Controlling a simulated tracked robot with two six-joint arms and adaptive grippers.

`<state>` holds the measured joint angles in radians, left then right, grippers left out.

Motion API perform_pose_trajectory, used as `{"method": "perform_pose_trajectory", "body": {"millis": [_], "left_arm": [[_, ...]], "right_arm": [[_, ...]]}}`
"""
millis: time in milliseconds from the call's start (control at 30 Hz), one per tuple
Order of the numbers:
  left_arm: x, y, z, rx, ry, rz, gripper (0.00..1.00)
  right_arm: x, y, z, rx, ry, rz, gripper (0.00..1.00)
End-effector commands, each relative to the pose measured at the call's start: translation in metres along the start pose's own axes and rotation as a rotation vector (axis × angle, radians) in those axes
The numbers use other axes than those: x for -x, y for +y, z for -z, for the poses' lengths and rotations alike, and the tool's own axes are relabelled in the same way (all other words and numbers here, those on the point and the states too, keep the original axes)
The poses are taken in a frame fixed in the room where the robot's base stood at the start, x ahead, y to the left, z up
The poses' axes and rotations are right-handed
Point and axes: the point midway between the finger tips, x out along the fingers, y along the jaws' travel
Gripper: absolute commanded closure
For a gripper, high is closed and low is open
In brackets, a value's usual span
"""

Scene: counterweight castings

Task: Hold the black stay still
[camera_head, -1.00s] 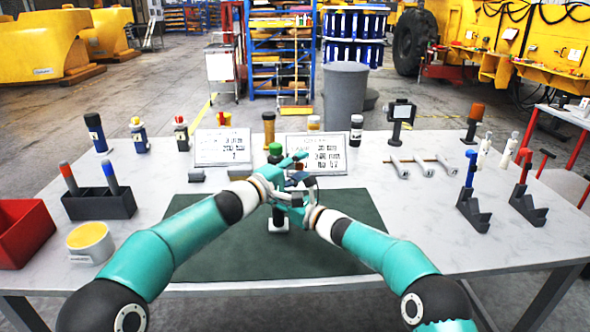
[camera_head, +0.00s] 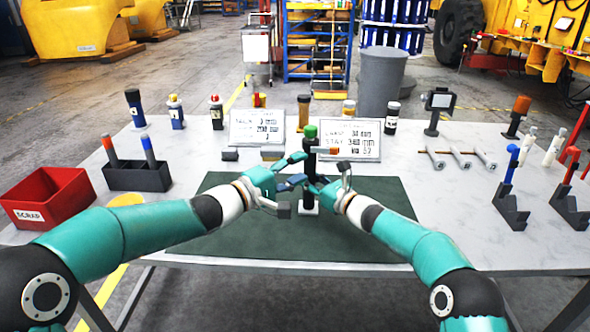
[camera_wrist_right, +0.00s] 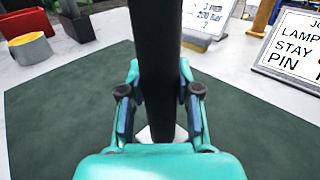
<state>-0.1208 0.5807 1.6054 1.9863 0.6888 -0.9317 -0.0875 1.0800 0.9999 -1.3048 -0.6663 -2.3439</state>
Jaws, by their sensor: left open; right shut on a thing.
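The black stay (camera_head: 309,163) is an upright dark post with a green top and a pale foot, standing on the dark green mat (camera_head: 370,238). My right gripper (camera_head: 322,185) is at its right side. In the right wrist view, the stay (camera_wrist_right: 158,50) passes between both fingers of the right gripper (camera_wrist_right: 158,92), which is shut on it. My left gripper (camera_head: 287,186) is open and empty, just left of the stay, its fingers toward it. A short dark piece with an orange end (camera_head: 333,151) shows by the stay's upper part. The fingers partly hide the stay's middle.
Two printed cards (camera_head: 257,127) and (camera_head: 350,139) stand behind the mat. A red scrap bin (camera_head: 48,198) and a dark holder (camera_head: 137,177) are at the left. Grey rollers (camera_head: 459,157) and dark brackets (camera_head: 511,206) are at the right. The mat's front is clear.

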Motion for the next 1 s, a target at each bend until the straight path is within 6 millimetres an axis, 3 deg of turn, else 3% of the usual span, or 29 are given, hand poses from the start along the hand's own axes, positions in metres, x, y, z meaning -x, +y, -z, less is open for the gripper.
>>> {"method": "perform_pose_trajectory", "body": {"millis": [367,400,567,1000], "left_arm": [[0.0015,0.0,-0.0001,0.0,0.0,0.0,0.54],[0.0015,0.0,-0.0001,0.0,0.0,0.0,0.54],[0.0014,0.0,-0.0001,0.0,0.0,0.0,0.54],[0.0013,0.0,-0.0002,0.0,-0.001,0.0,0.54]], "right_arm": [[0.0,0.0,-0.0001,0.0,0.0,0.0,1.0],[0.0,0.0,-0.0001,0.0,0.0,0.0,0.63],[-0.0001,0.0001,-0.0001,0.0,0.0,0.0,0.38],[0.0051,-0.0003,0.0002,-0.001,0.001,0.0,0.38]]}}
